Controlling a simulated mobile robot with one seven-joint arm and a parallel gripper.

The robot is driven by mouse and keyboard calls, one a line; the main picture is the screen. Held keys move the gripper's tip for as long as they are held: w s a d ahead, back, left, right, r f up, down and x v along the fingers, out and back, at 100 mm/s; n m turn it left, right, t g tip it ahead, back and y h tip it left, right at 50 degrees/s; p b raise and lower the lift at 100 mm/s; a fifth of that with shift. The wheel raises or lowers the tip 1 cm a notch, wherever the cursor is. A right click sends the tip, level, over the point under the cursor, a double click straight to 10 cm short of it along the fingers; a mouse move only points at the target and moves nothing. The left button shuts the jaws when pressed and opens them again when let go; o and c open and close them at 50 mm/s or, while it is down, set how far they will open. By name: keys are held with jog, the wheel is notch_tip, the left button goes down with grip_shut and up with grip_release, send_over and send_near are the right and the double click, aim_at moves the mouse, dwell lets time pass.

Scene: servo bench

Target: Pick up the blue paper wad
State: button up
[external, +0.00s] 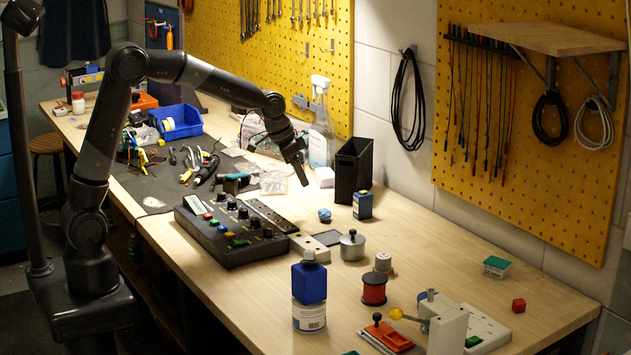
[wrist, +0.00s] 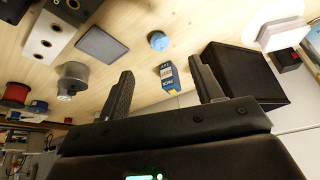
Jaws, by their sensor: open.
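The blue paper wad (external: 324,215) is a small crumpled ball lying on the wooden bench, just left of a small blue box (external: 362,205). It also shows in the wrist view (wrist: 158,41), beyond my fingertips and roughly between their lines. My gripper (external: 303,180) is above the bench, higher than the wad and a little to its left in the external view. The wad is apart from both fingers.
A black open bin (external: 353,172) stands behind the blue box. A control box with knobs (external: 228,228) is left of the wad. A metal pot (external: 352,245) and a dark flat plate (external: 327,238) lie in front. A spray bottle (external: 320,130) stands behind. Bare bench surrounds the wad.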

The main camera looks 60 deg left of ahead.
aim_at(323, 209)
jog(key=x, duration=0.8)
jog(key=w+d+x, duration=0.1)
jog(key=x, duration=0.4)
jog(key=shift+a+r, duration=0.1)
jog(key=shift+r, duration=0.2)
jog(key=shift+c, duration=0.2)
jog(key=c, duration=1)
jog(key=shift+r, duration=0.15)
